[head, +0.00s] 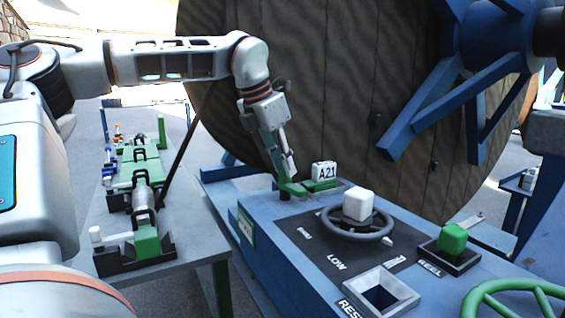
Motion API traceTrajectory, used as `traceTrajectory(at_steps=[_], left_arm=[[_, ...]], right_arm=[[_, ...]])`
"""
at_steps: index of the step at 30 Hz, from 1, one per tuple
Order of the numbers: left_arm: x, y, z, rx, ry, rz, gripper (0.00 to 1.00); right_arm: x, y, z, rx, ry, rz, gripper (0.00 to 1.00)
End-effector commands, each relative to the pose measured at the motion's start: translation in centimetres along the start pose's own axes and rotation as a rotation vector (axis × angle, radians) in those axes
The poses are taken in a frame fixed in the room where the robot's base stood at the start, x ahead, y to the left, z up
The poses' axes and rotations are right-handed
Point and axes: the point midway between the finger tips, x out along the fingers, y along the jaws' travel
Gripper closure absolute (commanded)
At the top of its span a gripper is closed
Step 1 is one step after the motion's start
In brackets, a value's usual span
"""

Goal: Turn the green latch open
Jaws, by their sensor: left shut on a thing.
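The green latch (318,186) is a flat green bar at the far end of the blue console (262,213), beside a white block marked A21 (324,171). My left gripper (287,178) points down at the latch's left end and is shut on it. The fingers hide part of that end, and the exact grip is too small to make out. My right gripper is not in view.
On the console are a black handwheel (357,231) with a white block, a green block (452,239) in a black socket, and an empty square socket (381,294). A large wooden reel (310,90) stands close behind. A side table (190,215) holds green parts.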

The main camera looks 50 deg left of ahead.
Motion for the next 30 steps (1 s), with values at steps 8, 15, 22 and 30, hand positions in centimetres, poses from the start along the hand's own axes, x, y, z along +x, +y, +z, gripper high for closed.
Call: traceTrajectory(at_steps=[8, 15, 22, 30], left_arm=[[-0.11, 0.14, 0.07, 0.126, -0.002, -0.052, 1.0], [-0.04, 0.15, 0.04, 0.171, -0.001, -0.07, 1.0], [-0.01, 0.13, 0.04, 0.179, 0.0, -0.072, 1.0], [-0.01, 0.13, 0.04, 0.178, 0.0, -0.071, 0.64]], right_arm=[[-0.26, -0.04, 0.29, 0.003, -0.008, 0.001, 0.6], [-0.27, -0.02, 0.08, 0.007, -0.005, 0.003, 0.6], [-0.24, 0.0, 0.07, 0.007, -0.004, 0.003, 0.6], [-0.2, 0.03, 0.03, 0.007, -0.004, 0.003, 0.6]])
